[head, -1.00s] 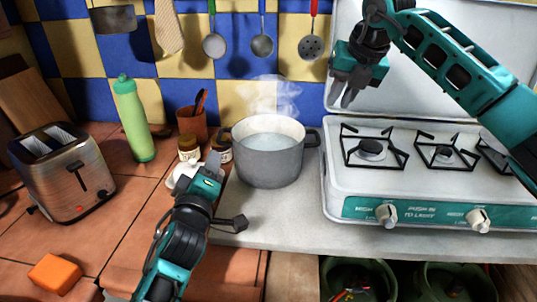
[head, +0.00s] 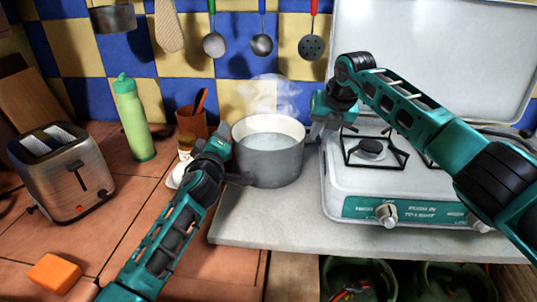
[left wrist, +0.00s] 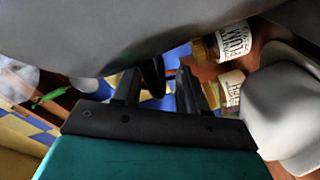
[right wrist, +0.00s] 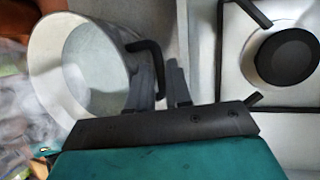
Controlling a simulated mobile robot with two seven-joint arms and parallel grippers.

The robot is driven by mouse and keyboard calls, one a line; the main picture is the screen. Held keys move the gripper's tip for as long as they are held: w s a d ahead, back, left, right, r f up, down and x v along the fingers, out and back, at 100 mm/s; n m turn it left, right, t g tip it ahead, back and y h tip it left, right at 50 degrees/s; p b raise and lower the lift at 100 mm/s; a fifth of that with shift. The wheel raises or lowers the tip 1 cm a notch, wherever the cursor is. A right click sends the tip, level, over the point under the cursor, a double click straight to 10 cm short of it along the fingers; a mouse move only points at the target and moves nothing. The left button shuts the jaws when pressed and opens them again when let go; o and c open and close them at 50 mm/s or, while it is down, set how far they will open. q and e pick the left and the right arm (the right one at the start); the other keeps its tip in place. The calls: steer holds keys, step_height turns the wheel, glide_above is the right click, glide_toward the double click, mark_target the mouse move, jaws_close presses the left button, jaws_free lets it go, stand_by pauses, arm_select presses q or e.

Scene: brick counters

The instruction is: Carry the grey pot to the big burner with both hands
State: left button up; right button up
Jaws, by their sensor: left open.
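The grey pot (head: 268,162) stands upright on the pale counter, left of the stove, holding steaming liquid. It also shows in the right wrist view (right wrist: 45,75). My left gripper (head: 224,148) is at the pot's left side. In the left wrist view its fingers (left wrist: 160,90) are apart, with the dark handle (left wrist: 153,75) showing between them. My right gripper (head: 316,128) is at the pot's right handle (right wrist: 146,50). Its fingers (right wrist: 164,85) are close beside that handle; whether they grip it is unclear. The stove's left burner (head: 370,149) is empty; my right arm covers the others.
The white stove (head: 365,185) stands right of the pot, its lid (head: 430,50) raised behind. Spice jars (head: 186,145) and a brown cup (head: 192,121) are left of the pot. A green bottle (head: 133,120), toaster (head: 62,170) and orange block (head: 54,272) are further left.

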arm_select(q)
steer(key=shift+c, duration=0.2)
arm_select(e)
steer(key=shift+c, duration=0.4)
arm_select(q)
steer(key=c, duration=0.3)
arm_select(e)
jaws_close()
arm_select(q)
steer(key=shift+f, duration=0.1)
jaws_close()
steer(key=shift+a+f, duration=0.2)
steer(key=shift+f, duration=0.05)
arm_select(e)
steer(key=shift+d, duration=0.15)
arm_select(q)
steer(key=shift+r, duration=0.4)
arm_select(e)
steer(key=shift+w+r, duration=0.15)
steer(key=shift+r, duration=0.15)
